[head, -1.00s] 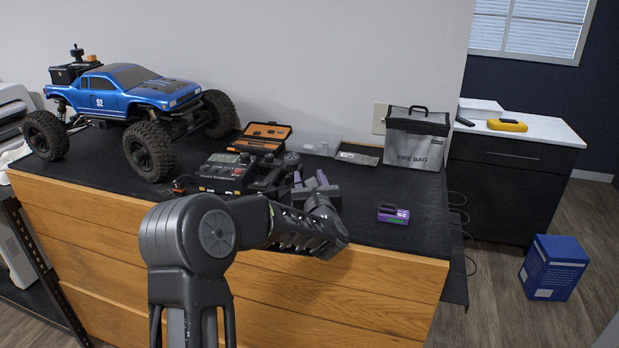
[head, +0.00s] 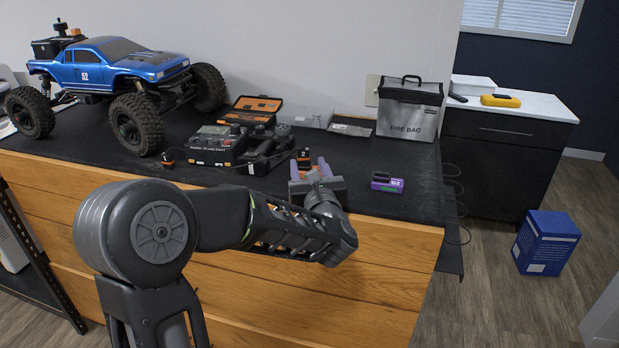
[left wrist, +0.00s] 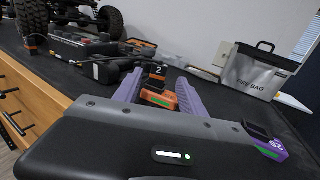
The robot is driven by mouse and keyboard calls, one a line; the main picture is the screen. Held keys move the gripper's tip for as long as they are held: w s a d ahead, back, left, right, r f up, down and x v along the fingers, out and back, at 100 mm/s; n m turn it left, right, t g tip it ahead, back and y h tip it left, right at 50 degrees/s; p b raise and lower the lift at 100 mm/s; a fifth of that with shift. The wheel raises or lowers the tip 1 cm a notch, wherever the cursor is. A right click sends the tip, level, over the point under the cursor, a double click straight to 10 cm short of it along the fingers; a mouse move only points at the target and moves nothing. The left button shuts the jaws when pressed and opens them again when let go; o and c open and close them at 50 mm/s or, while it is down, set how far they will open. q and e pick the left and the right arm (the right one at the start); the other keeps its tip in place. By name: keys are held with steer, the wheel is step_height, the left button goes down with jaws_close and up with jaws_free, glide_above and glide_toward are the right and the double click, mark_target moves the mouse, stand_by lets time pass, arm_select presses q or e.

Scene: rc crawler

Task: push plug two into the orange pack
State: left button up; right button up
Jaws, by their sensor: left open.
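Plug two (head: 303,155) is a dark block with an orange edge and a white "2". In the left wrist view, plug two (left wrist: 157,72) stands just beyond and above the orange pack (left wrist: 159,99), which has a green strip. I cannot tell whether the plug touches the pack or how deep it sits. My left gripper (head: 313,171), with purple fingers, is open near the front edge of the bench. In the left wrist view its fingers (left wrist: 153,84) lie either side of the pack and plug, with gaps. The right gripper is out of view.
A purple pack (head: 386,182) lies to the right on the black bench mat. The dark charger (head: 217,144) stands left, with another plug (head: 167,157) beside it. The blue truck (head: 113,72) is far left, the fire bag (head: 409,108) back right.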

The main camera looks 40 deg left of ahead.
arm_select(q)
steer(key=shift+v, duration=0.8)
